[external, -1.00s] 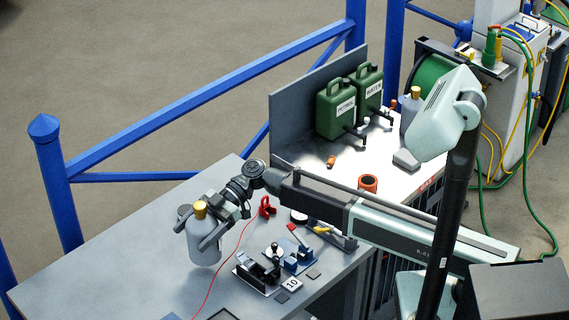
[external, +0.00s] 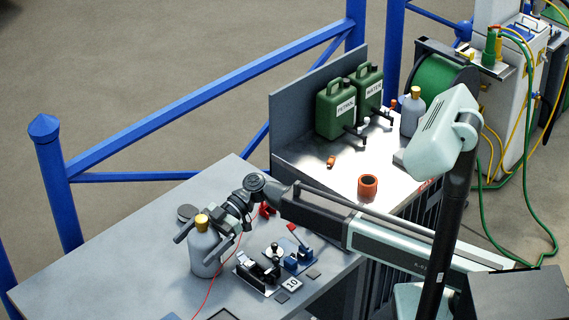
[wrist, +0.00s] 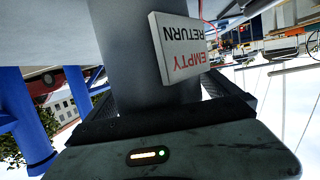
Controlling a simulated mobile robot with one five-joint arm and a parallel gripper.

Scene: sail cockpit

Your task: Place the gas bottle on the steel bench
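In the wrist view the bottle (wrist: 140,50) is a grey cylinder between the dark finger pads; contact is hard to judge. A second bench with a shiny metal top (external: 308,157) adjoins at the back right. A similar gold-capped bottle (external: 411,114) stands there.
Small clamps (external: 258,272), a "10" plate (external: 291,284) and a red cable (external: 213,284) lie right of the bottle. Blue rails (external: 190,108) run behind.

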